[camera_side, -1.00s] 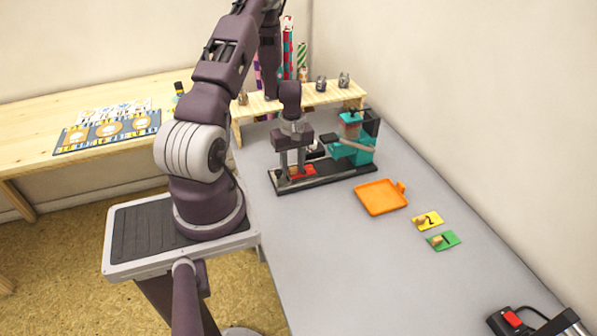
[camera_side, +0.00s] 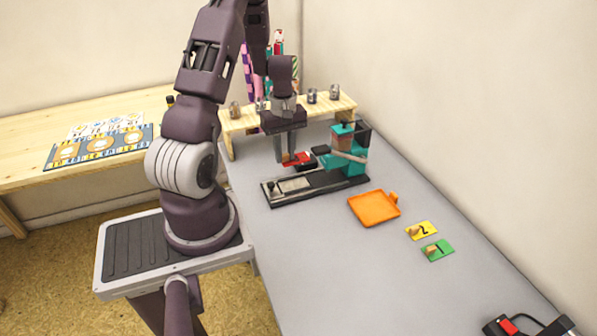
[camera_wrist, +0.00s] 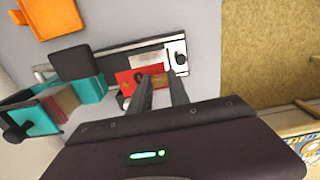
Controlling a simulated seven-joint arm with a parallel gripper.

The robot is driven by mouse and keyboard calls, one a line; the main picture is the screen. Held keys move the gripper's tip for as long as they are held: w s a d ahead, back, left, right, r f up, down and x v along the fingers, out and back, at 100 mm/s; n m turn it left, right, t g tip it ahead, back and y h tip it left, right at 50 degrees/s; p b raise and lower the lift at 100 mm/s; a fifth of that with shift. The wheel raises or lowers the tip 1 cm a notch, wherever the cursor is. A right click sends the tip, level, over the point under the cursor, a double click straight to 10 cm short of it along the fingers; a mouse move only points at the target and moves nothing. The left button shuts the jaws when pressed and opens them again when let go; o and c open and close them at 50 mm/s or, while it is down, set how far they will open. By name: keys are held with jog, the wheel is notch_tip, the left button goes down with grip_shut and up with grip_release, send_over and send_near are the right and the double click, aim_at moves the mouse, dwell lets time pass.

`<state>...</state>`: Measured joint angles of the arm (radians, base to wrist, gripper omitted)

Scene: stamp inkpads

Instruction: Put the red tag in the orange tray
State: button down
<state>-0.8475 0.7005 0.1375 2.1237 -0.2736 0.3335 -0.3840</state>
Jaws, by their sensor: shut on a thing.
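The red tag (camera_side: 300,158) is held between the fingers of my gripper (camera_side: 287,157), above the black base of the stamping stand. In the wrist view, my gripper (camera_wrist: 160,90) is shut on a small wooden grip on the red tag (camera_wrist: 125,79); the fingers partly hide it. The orange tray (camera_side: 374,209) lies empty on the grey table, to the right of and nearer than the gripper. Part of the orange tray (camera_wrist: 48,18) also shows at the top left of the wrist view.
The black stand (camera_side: 312,190) carries a teal stamp press (camera_side: 348,160) at its right end. A wooden shelf (camera_side: 318,106) stands behind. The table's near middle is clear.

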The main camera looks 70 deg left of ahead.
jog(key=shift+r, duration=0.3)
jog(key=shift+w+d+r, duration=0.1)
jog(key=shift+d, duration=0.1)
jog(key=w+d+r+m, duration=0.2)
jog(key=w+d+m, duration=0.1)
jog(key=d+m, duration=0.4)
jog(key=w+d+r+m, duration=0.3)
jog(key=w+d+m, duration=0.15)
jog(key=d, duration=0.55)
jog(key=w+d+r+m, duration=0.2)
jog(key=w+d+m, duration=0.1)
jog(key=d+m, duration=0.45)
jog(key=n, duration=1.8)
send_over(365, 211)
notch_tip(365, 211, down, 8)
jog(key=shift+n, duration=0.4)
notch_tip(365, 211, down, 11)
jog(key=shift+r, duration=0.2)
jog(key=shift+f, duration=0.1)
